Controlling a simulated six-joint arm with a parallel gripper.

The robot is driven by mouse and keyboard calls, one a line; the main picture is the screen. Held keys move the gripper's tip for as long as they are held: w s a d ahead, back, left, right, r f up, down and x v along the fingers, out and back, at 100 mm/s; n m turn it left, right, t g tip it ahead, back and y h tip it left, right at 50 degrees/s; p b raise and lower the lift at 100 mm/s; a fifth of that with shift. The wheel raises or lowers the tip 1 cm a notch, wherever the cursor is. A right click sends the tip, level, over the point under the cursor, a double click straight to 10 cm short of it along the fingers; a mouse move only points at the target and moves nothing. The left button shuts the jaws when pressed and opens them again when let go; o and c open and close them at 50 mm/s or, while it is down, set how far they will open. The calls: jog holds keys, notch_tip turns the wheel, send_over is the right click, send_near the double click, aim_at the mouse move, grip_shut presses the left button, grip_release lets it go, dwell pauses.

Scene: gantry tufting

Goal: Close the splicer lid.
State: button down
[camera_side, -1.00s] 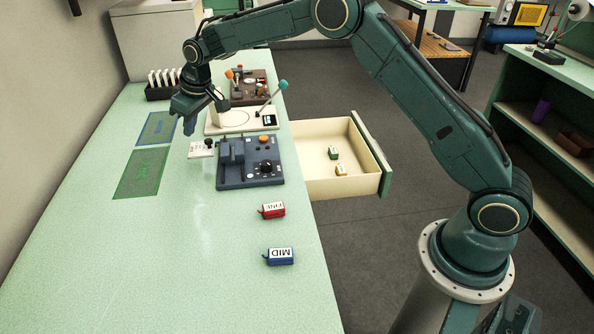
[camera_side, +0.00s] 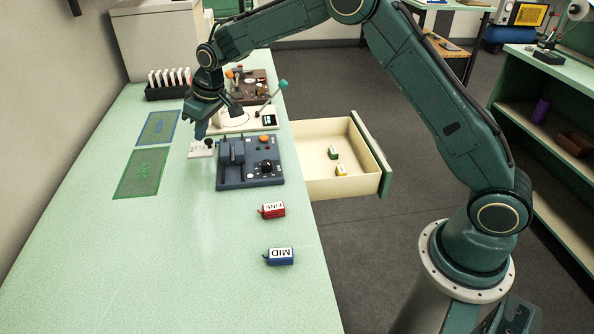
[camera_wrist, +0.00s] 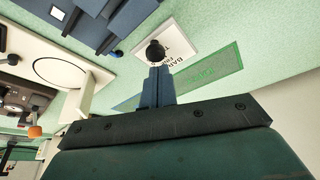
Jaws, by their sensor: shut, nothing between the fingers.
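A dark blue-grey device (camera_side: 262,174), which looks like the splicer, sits near the bench's right edge with an orange button, a black knob and a raised block (camera_side: 231,152) on its left part. I cannot tell for sure which part is its lid. A white lettered plate (camera_side: 197,153) with a black ball knob (camera_side: 209,143) lies at the device's left side. My gripper (camera_side: 200,134) is just above and behind this plate, fingers down. In the wrist view my shut, empty gripper (camera_wrist: 154,70) overlaps the lower edge of the black knob (camera_wrist: 154,50); contact is unclear.
A cream machine (camera_side: 238,125) with a teal-tipped lever stands just behind the device. An open drawer (camera_side: 314,187) juts out at right. Red (camera_side: 272,210) and blue (camera_side: 279,257) labelled blocks lie in front. Green (camera_side: 142,174) and blue (camera_side: 157,128) mats lie left.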

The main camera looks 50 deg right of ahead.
jog(key=shift+s+d, duration=2.95)
jog(key=shift+w, duration=0.1)
jog(key=shift+w+a+r, duration=0.15)
jog(key=shift+w+a, duration=0.05)
jog(key=shift+w, duration=0.45)
jog(key=shift+w+a+r, duration=0.2)
jog(key=shift+w+a, duration=0.05)
jog(key=shift+w, duration=0.35)
jog(key=shift+w+a+r, duration=0.15)
jog(key=shift+w+a, duration=0.05)
jog(key=shift+w, duration=0.45)
jog(key=s+d+r+m, duration=0.1)
jog(key=s+r, duration=1.3)
jog(key=r, duration=0.2)
jog(key=s+d+f+m+t+h, duration=0.1)
jog(key=s+m, duration=0.1)
jog(key=s, duration=2.6)
jog(key=shift+d+f+m+t, duration=0.2)
jog(key=shift+d+m+t, duration=0.1)
jog(key=shift+t, duration=0.1)
